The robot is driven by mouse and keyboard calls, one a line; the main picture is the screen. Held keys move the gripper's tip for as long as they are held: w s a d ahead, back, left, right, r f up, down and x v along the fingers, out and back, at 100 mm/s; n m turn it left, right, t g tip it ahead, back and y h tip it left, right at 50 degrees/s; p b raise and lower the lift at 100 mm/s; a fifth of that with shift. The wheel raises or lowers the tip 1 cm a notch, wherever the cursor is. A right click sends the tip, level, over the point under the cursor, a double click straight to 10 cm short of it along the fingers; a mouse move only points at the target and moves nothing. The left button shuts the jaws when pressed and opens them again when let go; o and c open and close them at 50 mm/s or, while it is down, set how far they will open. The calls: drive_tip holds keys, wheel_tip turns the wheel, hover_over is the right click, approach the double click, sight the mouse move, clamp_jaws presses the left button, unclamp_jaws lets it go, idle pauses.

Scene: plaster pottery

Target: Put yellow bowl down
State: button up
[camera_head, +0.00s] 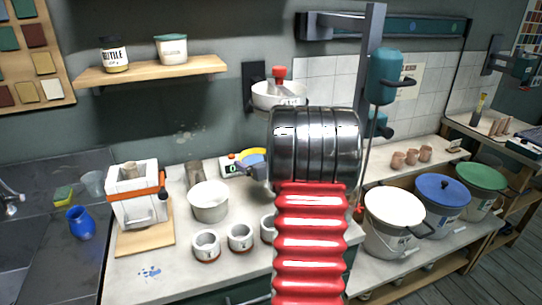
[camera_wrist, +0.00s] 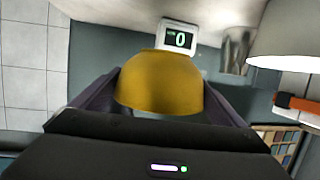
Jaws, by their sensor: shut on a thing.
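The yellow bowl (camera_wrist: 160,82) is between the two dark fingers of my gripper (camera_wrist: 160,97) in the wrist view, and the gripper is shut on it. In the head view the bowl (camera_head: 254,154) shows only in part, behind my gripper (camera_head: 252,171) and to the left of my silver wrist, with a patch of blue beside the yellow. A white scale with a dark display reading 0 (camera_head: 231,168) is just left of the bowl. The wrist view shows this scale (camera_wrist: 179,37) partly overlapped by the bowl. I cannot tell whether bowl and scale touch.
A white basin (camera_head: 209,203) and several white cups (camera_head: 206,246) stand on the worktop in front. A metal cup (camera_head: 194,173) is left of the scale. A white machine with an orange band (camera_head: 137,195) stands further left. Lidded buckets (camera_head: 394,207) are at right.

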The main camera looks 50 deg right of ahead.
drive_tip(key=w+a+n+y, duration=0.1)
drive_tip(key=a+n+y, duration=0.1)
drive_tip(key=a, duration=1)
drive_tip(key=shift+a+t+y, duration=0.15)
drive_tip(key=shift+t+y, duration=0.15)
drive_tip(key=shift+t, duration=0.1)
drive_tip(key=shift+s, duration=0.15)
